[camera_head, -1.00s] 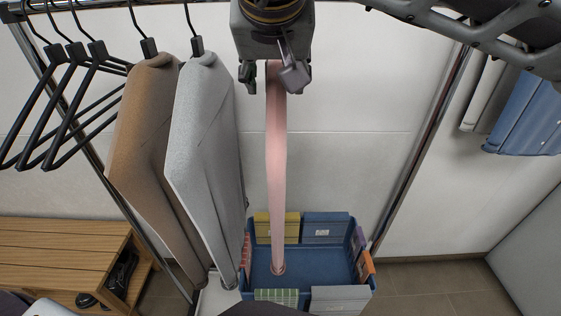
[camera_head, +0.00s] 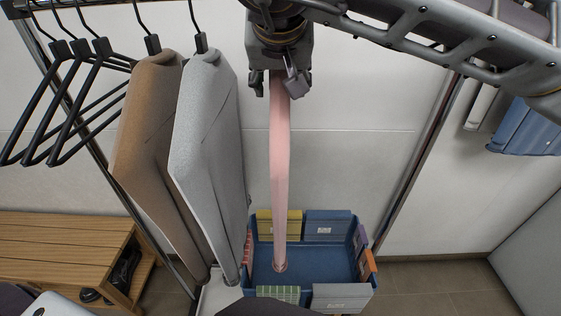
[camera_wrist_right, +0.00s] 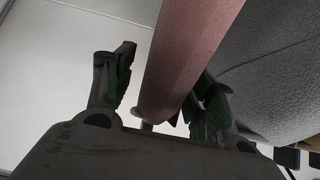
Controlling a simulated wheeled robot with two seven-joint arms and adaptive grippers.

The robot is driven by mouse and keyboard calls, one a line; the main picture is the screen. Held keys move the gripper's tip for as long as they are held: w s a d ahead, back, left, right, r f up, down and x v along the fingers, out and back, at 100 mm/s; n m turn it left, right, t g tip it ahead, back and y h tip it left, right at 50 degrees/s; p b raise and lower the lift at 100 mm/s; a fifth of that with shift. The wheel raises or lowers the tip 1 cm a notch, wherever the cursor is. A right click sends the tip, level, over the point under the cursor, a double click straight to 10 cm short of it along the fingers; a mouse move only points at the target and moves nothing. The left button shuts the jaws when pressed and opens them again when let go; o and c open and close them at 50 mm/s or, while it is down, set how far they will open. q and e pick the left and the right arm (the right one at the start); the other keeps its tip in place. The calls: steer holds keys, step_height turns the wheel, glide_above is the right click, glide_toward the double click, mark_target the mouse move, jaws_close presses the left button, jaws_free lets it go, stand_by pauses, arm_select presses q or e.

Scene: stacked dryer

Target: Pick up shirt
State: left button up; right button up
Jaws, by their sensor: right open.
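A pink garment, likely the shirt (camera_head: 280,170), hangs edge-on as a narrow strip in the middle of the head view. Its lower end appears over the blue bin. My right gripper (camera_head: 279,86) is at its upper part, one finger on each side, and hides its top and any hanger. In the right wrist view the pink garment (camera_wrist_right: 188,60) passes between the open fingers of my right gripper (camera_wrist_right: 168,85). The left finger stands clear of the cloth; whether the right one touches it I cannot tell. My left gripper is not in view.
Grey (camera_head: 208,150) and brown (camera_head: 150,150) garments hang left of the pink one, beside several empty black hangers (camera_head: 75,95). The blue bin (camera_head: 330,262) stands below. A wooden bench (camera_head: 70,245) is at lower left.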

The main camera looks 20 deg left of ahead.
steer(key=shift+w+a+f, duration=0.15)
steer(key=shift+w+f, duration=0.25)
steer(key=shift+f, duration=0.05)
steer(key=shift+c, duration=0.3)
jaws_close()
